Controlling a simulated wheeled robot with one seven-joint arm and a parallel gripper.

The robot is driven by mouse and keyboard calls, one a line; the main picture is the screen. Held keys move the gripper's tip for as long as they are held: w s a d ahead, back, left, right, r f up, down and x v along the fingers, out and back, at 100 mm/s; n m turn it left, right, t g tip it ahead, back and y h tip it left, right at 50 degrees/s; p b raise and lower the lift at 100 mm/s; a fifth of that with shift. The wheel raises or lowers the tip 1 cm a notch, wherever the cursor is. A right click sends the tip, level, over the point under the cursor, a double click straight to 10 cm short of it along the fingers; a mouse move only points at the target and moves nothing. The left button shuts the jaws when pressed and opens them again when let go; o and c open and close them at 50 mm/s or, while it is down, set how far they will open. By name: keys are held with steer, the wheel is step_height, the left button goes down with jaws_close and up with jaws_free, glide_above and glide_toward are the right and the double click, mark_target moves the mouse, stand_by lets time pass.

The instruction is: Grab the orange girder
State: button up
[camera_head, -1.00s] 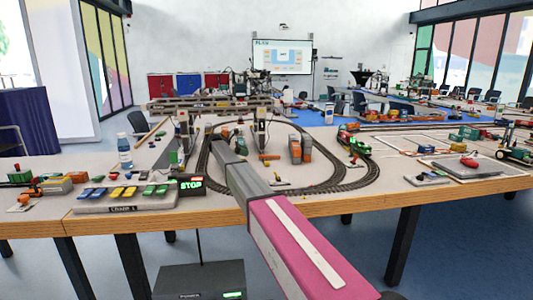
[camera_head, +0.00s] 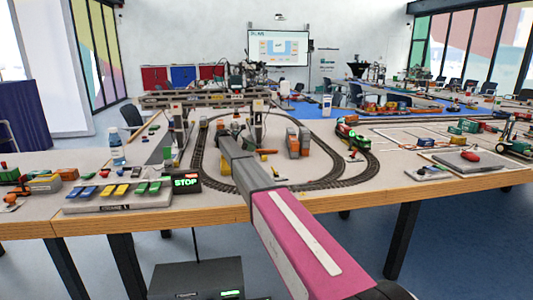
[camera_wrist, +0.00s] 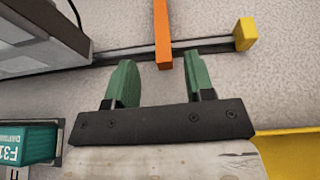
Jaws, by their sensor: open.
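The orange girder (camera_wrist: 162,30) shows in the wrist view as a narrow orange bar. It runs down from the top edge and its near end lies between the tips of my gripper (camera_wrist: 159,78). The two green fingers are open, one on each side of that end, with a gap on both sides. In the head view my gripper is small and mostly hidden behind my own arm, over the area inside the track loop. I cannot pick out the girder there for certain.
A dark rail with a yellow end block (camera_wrist: 245,33) crosses behind the girder. A teal container (camera_wrist: 25,145) is at lower left.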

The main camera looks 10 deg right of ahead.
mark_target(267, 151)
steer(key=x, duration=0.4)
steer(key=shift+s+f, duration=0.1)
steer(key=shift+s, duration=0.05)
jaws_close()
